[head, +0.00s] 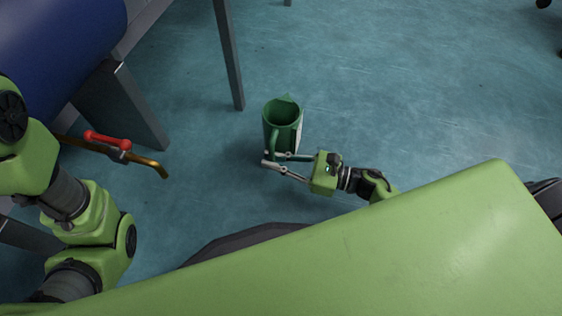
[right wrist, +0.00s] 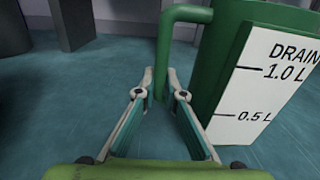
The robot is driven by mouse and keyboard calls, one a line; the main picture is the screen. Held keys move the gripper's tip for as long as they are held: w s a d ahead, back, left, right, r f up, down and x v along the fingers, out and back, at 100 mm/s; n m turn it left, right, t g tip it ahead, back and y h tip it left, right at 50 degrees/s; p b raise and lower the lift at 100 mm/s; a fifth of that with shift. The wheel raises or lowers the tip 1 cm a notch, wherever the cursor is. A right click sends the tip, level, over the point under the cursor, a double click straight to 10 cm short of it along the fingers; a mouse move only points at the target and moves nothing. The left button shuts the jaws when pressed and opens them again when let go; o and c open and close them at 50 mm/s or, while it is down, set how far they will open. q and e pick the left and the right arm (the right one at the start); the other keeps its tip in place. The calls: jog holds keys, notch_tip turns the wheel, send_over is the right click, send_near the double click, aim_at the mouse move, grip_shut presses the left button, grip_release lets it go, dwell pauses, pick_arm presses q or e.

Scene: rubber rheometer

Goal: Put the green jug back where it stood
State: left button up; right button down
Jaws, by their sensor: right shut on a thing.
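The green jug (head: 283,128) is upright and open at the top in the middle of the head view, over the blue-green floor. I cannot tell whether its base touches the floor. In the right wrist view the jug (right wrist: 222,55) shows a white scale reading "DRAIN", "1.0 L" and "0.5 L". My right gripper (head: 270,159) is shut on the jug's handle; in the right wrist view its fingertips (right wrist: 160,88) sit on either side of the handle's lower part. My left arm shows at the left of the head view, but its gripper is out of sight.
A brass pipe (head: 150,162) with a red valve handle (head: 107,140) sticks out at the left. A grey table leg (head: 229,55) stands behind the jug. A blue rounded body (head: 50,50) fills the top left. The floor (head: 410,90) to the right is clear.

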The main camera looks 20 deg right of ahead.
jog(key=shift+w+a, duration=0.15)
jog(key=shift+w, duration=0.1)
jog(key=f+b, duration=0.3)
jog(key=shift+w+a+f, duration=0.2)
jog(key=shift+f, duration=0.1)
jog(key=c, duration=2.1)
grip_release()
jog(key=shift+s+f, duration=0.1)
jog(key=shift+f, duration=0.15)
jog(key=shift+d+r, duration=0.1)
